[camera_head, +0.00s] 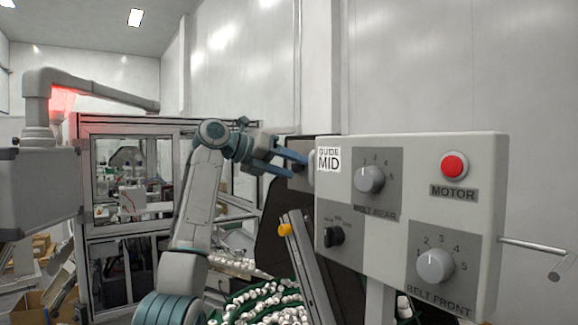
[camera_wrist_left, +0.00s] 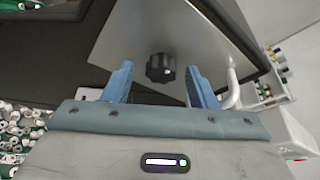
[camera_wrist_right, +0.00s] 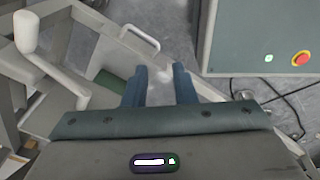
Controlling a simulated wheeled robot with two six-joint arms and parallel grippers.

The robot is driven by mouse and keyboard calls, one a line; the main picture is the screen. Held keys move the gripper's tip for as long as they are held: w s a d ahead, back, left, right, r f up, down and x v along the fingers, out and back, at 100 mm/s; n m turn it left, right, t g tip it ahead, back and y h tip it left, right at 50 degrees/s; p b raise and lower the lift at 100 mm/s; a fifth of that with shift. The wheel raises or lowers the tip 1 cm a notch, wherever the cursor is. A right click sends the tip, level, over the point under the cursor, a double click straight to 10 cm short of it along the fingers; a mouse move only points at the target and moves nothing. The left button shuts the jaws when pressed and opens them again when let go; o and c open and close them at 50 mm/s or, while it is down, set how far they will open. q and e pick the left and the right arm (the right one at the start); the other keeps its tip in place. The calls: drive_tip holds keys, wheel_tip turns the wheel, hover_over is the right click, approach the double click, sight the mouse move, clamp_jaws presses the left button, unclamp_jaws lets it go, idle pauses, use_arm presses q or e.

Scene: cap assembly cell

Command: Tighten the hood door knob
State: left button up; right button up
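The hood door knob (camera_wrist_left: 160,67) is a black, ridged round knob on a light grey panel (camera_wrist_left: 205,35), seen in the left wrist view. My left gripper (camera_wrist_left: 160,72) is open, with one blue finger on each side of the knob in that view. I see gaps between the fingers and the knob, and I cannot tell how far off the knob is in depth. In the head view my left gripper (camera_head: 297,166) reaches behind the control box, and the knob is not visible there. My right gripper (camera_wrist_right: 159,82) is open and empty, away from the knob.
The control box (camera_head: 400,275) with dials and a red motor button (camera_head: 454,167) stands close at the right. White caps (camera_head: 270,308) lie below the left arm. In the right wrist view, a grey cabinet (camera_wrist_right: 240,35) with a red button and loose cables are near.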

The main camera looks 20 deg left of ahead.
use_arm(q)
drive_tip(key=shift+a, duration=0.1)
drive_tip(key=shift+s+a+r+b, duration=0.1)
drive_tip(key=shift+s+a+b, duration=0.1)
drive_tip(key=shift+s+b, duration=0.1)
drive_tip(key=b+v, duration=0.4)
drive_tip(key=v, duration=0.6)
